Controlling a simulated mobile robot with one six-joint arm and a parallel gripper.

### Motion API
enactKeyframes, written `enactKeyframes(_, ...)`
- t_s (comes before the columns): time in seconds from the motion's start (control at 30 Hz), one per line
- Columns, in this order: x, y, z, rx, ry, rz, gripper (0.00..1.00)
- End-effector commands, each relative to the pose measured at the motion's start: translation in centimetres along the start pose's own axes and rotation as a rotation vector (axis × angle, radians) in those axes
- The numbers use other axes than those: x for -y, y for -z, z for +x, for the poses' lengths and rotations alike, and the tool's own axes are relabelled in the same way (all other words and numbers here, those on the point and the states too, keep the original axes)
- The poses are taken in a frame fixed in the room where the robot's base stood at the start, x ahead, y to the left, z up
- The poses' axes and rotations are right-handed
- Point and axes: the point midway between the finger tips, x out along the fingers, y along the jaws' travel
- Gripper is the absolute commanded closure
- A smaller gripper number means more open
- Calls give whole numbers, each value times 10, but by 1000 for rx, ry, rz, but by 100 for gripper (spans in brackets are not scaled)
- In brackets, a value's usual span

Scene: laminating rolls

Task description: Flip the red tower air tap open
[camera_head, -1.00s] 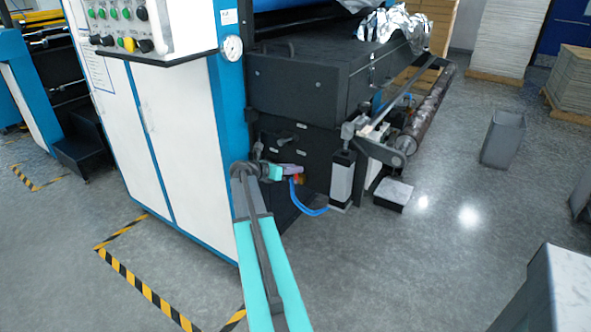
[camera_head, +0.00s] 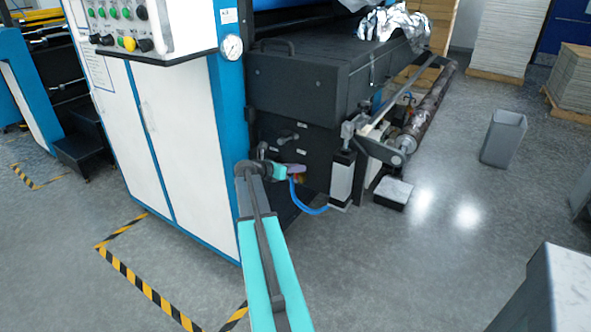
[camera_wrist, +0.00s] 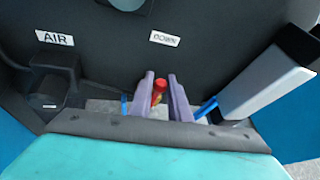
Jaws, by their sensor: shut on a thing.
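The red tap handle (camera_wrist: 158,89) shows in the wrist view between my two purple fingers, with a bit of brass-coloured fitting below it. My gripper (camera_wrist: 161,78) is shut on it, though a small gap shows at the right finger. In the head view my gripper (camera_head: 302,169) is at the dark lower side of the machine, just above the blue hose (camera_head: 309,206). The tap is mostly hidden there behind the fingers, so its exact angle cannot be told.
An AIR label (camera_wrist: 55,37) and a second label (camera_wrist: 164,39) are on the dark panel. A pale upright block (camera_wrist: 265,82) stands close right of my fingers. The white cabinet (camera_head: 190,150) is left of my arm.

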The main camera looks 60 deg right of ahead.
Motion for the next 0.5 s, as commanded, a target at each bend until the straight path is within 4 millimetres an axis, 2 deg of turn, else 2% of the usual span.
enactKeyframes(0.27,4,0,2,-13,-22,50,100)
enactKeyframes(0.5,14,1,5,-37,-76,171,100)
